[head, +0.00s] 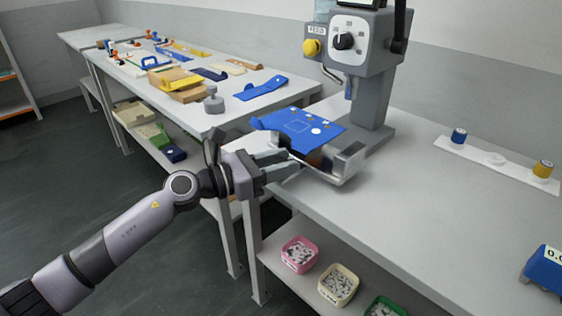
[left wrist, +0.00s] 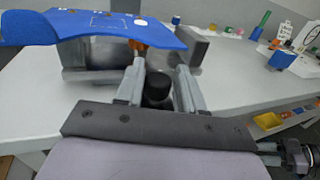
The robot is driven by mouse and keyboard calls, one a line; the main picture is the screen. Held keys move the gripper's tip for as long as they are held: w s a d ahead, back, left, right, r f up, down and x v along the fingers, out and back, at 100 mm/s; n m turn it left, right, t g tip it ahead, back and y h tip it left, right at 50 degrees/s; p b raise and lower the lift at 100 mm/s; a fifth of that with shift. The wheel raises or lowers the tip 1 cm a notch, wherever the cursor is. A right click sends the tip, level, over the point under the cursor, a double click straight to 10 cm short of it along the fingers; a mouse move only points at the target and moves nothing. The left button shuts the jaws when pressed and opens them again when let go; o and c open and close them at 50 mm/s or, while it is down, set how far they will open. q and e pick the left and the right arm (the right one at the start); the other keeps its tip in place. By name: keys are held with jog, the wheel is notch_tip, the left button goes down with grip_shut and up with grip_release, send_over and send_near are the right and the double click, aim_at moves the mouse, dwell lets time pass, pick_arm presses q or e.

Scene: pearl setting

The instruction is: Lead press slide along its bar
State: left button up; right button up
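The grey press (head: 350,45) stands on the near table with a dial and a yellow knob on its head. At its foot is a metal slide (head: 340,166) under a tilted blue plate (head: 300,130); the plate also shows in the left wrist view (left wrist: 100,25). My left gripper (head: 280,165) is at the table edge, beside the slide. In the left wrist view its fingers (left wrist: 160,75) stand on either side of a dark round knob (left wrist: 157,90); whether they press on it is unclear. The bar is not clearly seen. Part of what looks like my right gripper (left wrist: 295,155) shows there.
A white strip (head: 490,160) with small spools lies on the table at right, and a blue device (head: 545,272) at the right edge. Small bins (head: 300,254) stand on the shelf below. A second table (head: 225,115) with blue and yellow parts is behind. The table middle is clear.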

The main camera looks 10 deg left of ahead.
pick_arm(q)
jog(key=shift+o, duration=0.8)
jog(key=shift+s+a, duration=0.15)
jog(key=v, duration=0.7)
jog(key=shift+b, duration=0.45)
